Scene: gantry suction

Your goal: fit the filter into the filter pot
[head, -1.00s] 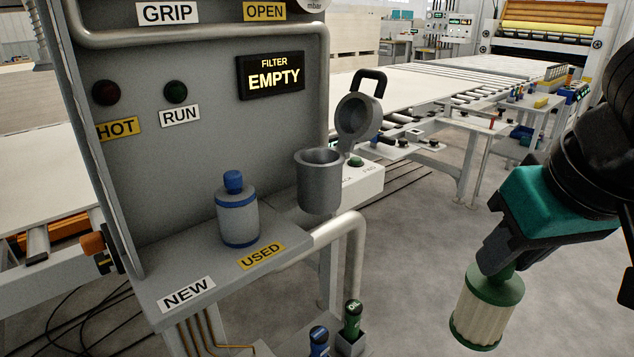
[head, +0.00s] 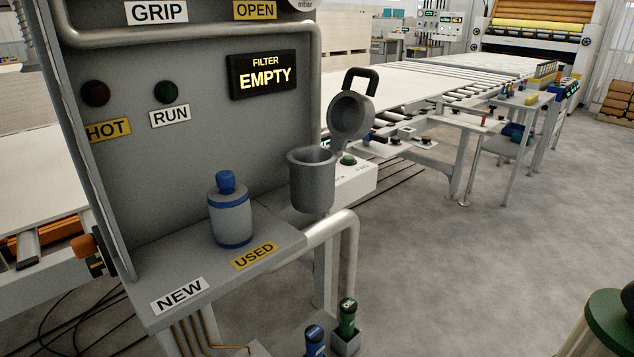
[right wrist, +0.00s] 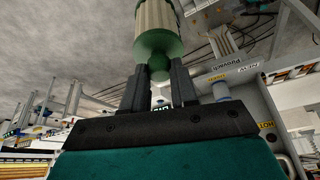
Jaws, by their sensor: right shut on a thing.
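The filter has cream pleats and green end caps. In the head view, part of the filter (head: 612,322) shows at the lower right edge, cut off by the frame. In the right wrist view, my right gripper (right wrist: 158,74) is shut on the green knob of the filter (right wrist: 158,22). The grey filter pot (head: 312,185) is mounted beside the panel. Its mouth is open and its hinged lid (head: 350,115) stands raised behind it. The filter is well to the right of the pot and apart from it. My left gripper is not in view.
A grey canister with blue cap and bands (head: 230,212) stands on the shelf near the USED label (head: 255,256). The NEW label (head: 179,295) is at left. The display (head: 263,75) reads FILTER EMPTY. A pipe (head: 350,250) bends below the pot. Floor to the right is open.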

